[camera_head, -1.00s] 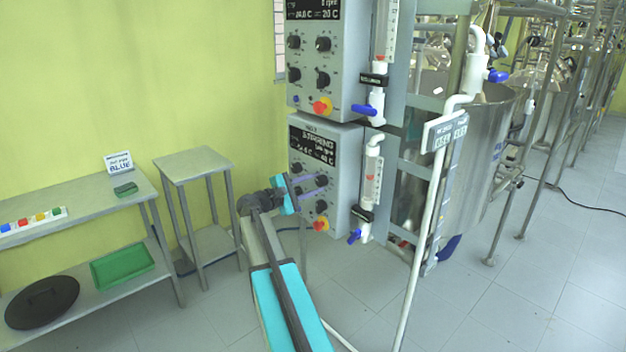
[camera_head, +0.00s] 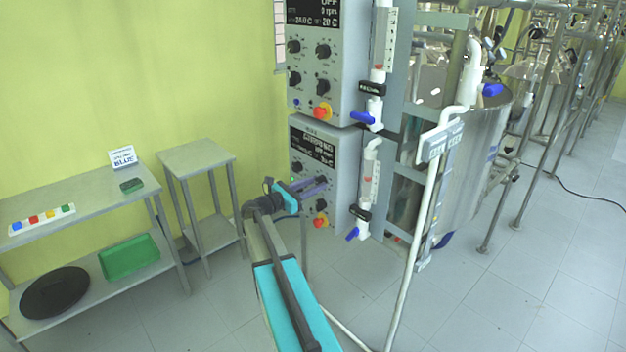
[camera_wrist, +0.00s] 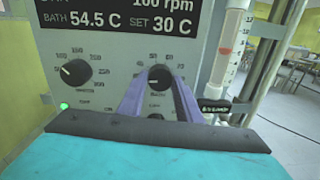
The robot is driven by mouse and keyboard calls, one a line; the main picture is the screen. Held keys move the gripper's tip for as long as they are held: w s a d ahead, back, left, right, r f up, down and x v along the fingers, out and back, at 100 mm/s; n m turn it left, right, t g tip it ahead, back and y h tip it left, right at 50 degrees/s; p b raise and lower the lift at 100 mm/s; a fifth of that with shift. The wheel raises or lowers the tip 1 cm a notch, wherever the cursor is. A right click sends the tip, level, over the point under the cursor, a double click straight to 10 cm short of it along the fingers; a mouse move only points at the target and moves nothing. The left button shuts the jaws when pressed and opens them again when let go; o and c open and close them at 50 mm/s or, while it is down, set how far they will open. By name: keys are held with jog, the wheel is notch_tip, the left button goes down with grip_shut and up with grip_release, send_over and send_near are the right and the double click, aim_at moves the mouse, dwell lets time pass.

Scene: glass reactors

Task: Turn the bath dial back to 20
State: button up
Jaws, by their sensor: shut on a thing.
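The bath dial (camera_wrist: 159,77) is a black knob on the lower grey control box (camera_head: 345,160), below the right half of its display. My gripper (camera_wrist: 158,84) is shut on this dial, with a purple finger on each side of it. In the head view my gripper (camera_head: 318,184) reaches the front of the lower box and hides the dial. The display (camera_wrist: 125,22) in the wrist view reads BATH 54.5 C, SET 30 C and 100 rpm.
Another black dial (camera_wrist: 76,72) is to the left of the held one. A red stop button (camera_head: 320,221) sits below my gripper. A glass tube with a blue valve (camera_head: 353,234) stands just right of the box. The upper control box (camera_head: 345,70) is above.

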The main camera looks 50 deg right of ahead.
jog(key=n+p, duration=0.2)
jog(key=n, duration=0.1)
jog(key=n+p, duration=0.1)
jog(key=shift+r+n+p, duration=0.25)
jog(key=shift+n+p, duration=0.05)
jog(key=shift+p, duration=0.1)
jog(key=shift+f+n+p, duration=0.15)
jog(key=shift+n+p, duration=0.9)
jog(key=shift+n, duration=0.45)
jog(key=o, duration=1)
jog(key=shift+d+f, duration=0.1)
jog(key=shift+o, duration=0.2)
jog(key=shift+a+f, duration=0.1)
jog(key=shift+a, duration=0.45)
jog(key=w+a+b, duration=0.1)
jog(key=a+b, duration=0.3)
jog(key=a, duration=0.8)
jog(key=shift+w+a+f+b, duration=0.15)
jog(key=shift+a+f+b, duration=0.05)
jog(key=shift+a+b, duration=0.2)
